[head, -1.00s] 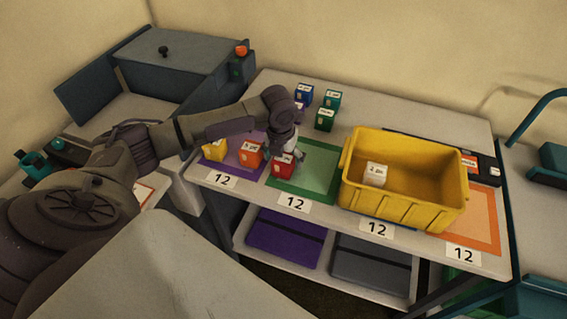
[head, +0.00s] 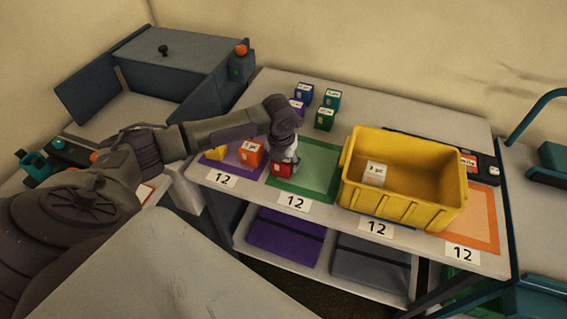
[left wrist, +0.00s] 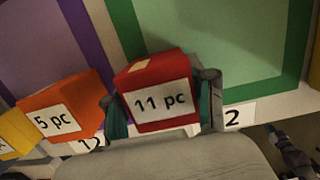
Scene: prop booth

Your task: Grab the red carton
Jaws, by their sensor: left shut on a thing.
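The red carton (head: 281,171) stands on the near left part of the green-bordered mat (head: 318,165), close to the table's front edge. In the left wrist view the red carton (left wrist: 157,92) shows a white label reading "11 pc". My left gripper (head: 284,162) is over it from above. In the left wrist view the fingers of my left gripper (left wrist: 165,112) lie along both sides of the carton and are shut on it. In the head view the gripper hides the carton's top.
An orange carton (head: 251,152) stands close to the left, with a yellow carton (head: 217,152) beyond it. A yellow bin (head: 412,212) holding a white carton (head: 374,174) stands to the right. Blue, purple and green cartons stand behind. The green mat's right part is clear.

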